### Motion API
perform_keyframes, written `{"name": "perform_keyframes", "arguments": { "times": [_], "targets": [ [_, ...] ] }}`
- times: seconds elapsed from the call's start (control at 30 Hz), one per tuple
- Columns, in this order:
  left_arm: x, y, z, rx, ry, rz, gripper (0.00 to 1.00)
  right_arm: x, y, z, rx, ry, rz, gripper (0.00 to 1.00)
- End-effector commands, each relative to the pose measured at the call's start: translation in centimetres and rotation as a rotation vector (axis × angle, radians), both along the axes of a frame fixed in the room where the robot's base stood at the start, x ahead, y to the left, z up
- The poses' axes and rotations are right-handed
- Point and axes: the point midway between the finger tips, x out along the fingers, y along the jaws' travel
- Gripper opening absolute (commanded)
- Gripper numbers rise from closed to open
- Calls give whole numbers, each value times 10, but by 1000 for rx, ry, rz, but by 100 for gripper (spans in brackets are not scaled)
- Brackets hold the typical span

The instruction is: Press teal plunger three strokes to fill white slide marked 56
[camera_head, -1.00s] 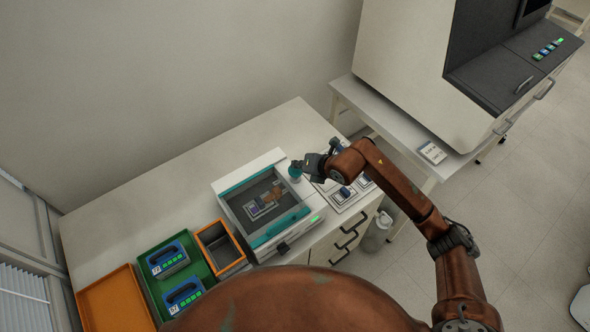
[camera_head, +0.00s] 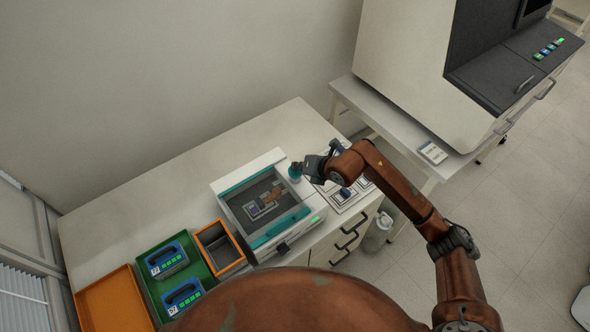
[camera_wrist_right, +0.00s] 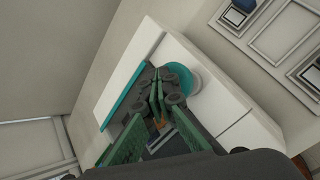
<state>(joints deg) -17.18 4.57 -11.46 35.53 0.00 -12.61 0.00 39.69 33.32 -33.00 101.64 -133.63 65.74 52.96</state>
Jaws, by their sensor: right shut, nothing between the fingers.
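The teal plunger (camera_head: 295,173) stands at the right back corner of the white sequencer box (camera_head: 305,196). It also shows as a teal disc on a white collar in the right wrist view (camera_wrist_right: 184,76). My right gripper (camera_head: 304,168) is shut and empty, its fingertips (camera_wrist_right: 158,84) right over or beside the plunger's edge; contact cannot be told. A small light slide (camera_head: 262,210) lies in the box's open dark bay; its number is too small to read. My left gripper is not in view.
Left of the box are an orange bin (camera_head: 217,248), a green tray (camera_head: 147,282) with two blue-topped cartridges, and an orange tray (camera_head: 110,300). Right of it, a panel with framed slots (camera_head: 345,205) lies under my arm. The back left bench is clear.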

Motion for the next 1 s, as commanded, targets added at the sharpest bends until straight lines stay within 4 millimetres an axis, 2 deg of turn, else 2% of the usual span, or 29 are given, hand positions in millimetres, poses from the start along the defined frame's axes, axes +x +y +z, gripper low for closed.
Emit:
{"name": "perform_keyframes", "arguments": {
  "times": [1.0],
  "targets": [
    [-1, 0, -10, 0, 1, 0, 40, -1, 0, -14, -2, 4, 0, 0]
  ]
}}
